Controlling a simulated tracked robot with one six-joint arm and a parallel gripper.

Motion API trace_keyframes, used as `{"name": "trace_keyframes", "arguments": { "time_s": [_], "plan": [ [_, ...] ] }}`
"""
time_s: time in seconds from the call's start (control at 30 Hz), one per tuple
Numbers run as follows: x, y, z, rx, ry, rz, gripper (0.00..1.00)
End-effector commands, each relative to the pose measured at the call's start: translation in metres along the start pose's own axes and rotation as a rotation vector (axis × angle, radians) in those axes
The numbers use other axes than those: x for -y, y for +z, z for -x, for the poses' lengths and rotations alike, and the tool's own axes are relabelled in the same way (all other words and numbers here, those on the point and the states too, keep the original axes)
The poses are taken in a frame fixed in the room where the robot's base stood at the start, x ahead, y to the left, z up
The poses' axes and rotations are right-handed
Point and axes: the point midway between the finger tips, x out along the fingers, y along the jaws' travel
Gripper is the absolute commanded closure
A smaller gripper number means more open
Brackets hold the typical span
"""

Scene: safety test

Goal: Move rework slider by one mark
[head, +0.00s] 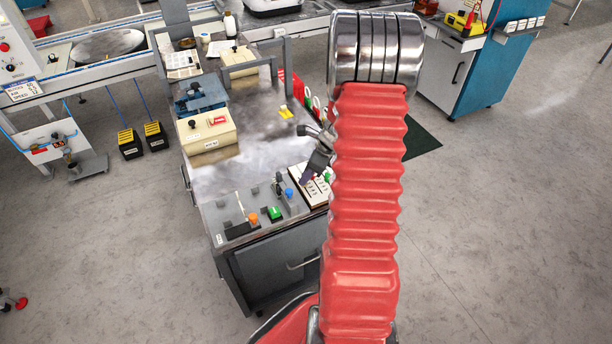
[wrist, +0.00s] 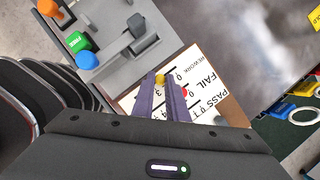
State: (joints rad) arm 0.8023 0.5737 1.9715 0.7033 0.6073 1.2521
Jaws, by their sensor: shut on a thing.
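The tally board (wrist: 205,62) is white with printed rows REWORK, FAIL and PASS and black number marks; it lies on the bench, and its white face shows in the head view (head: 322,186). The rework slider (wrist: 159,78) is a small yellow knob on the board's REWORK side. A red slider (wrist: 184,92) sits in the FAIL row, just right of my fingers. My gripper (wrist: 160,84) has purple fingers, closed around the yellow knob at the tips. It also shows in the head view (head: 304,179) over the board. The fingers hide part of the scale, so I cannot read the slider's mark.
Coloured ring-handled items (wrist: 300,114) hang at the bench edge.

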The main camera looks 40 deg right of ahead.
Motion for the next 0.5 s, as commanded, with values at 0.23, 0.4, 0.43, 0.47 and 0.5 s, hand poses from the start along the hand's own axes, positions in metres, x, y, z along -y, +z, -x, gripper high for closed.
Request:
{"name": "trace_keyframes", "arguments": {
  "time_s": [0.23, 0.4, 0.43, 0.47, 0.5],
  "plan": [
    [-0.003, -0.004, 0.002, 0.0, -0.002, -0.001, 1.0],
    [-0.01, -0.011, 0.005, 0.0, -0.003, 0.0, 1.0],
    [-0.011, -0.011, 0.005, 0.0, -0.003, 0.001, 1.0],
    [-0.01, -0.011, 0.005, 0.0, -0.003, 0.001, 1.0],
    [-0.01, -0.011, 0.005, 0.0, -0.003, 0.001, 1.0]
  ]
}}
